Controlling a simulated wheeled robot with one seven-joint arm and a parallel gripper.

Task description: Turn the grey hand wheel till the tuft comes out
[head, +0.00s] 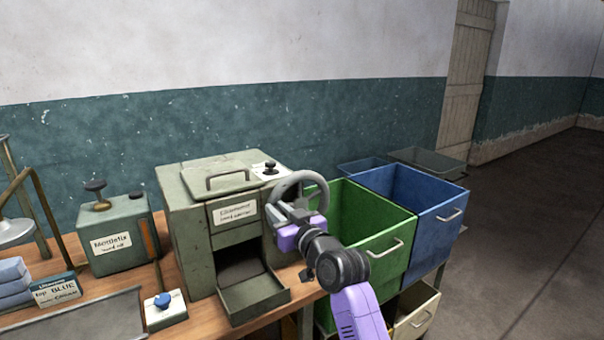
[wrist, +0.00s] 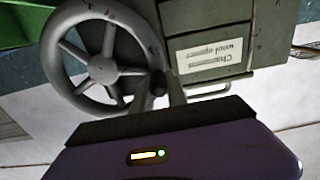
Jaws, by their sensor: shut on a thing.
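The grey hand wheel (head: 297,186) is on the right side of the grey-green wool opener box (head: 188,222). In the wrist view the spoked wheel (wrist: 60,47) fills the upper left, with the box's labelled front (wrist: 212,58) to its right. My gripper (head: 279,214) is at the wheel's near side, shut on the wheel; its fingers (wrist: 160,90) meet at a dark knob by the rim. The open tray (head: 254,298) under the box's dark opening looks empty. I see no tuft.
Green (head: 352,225) and blue (head: 422,212) bins stand to the right of the wheel, close to my arm. A smaller green box (head: 120,236), a blue-knobbed box (head: 165,312) and folded blue cloths (head: 12,280) are on the bench to the left.

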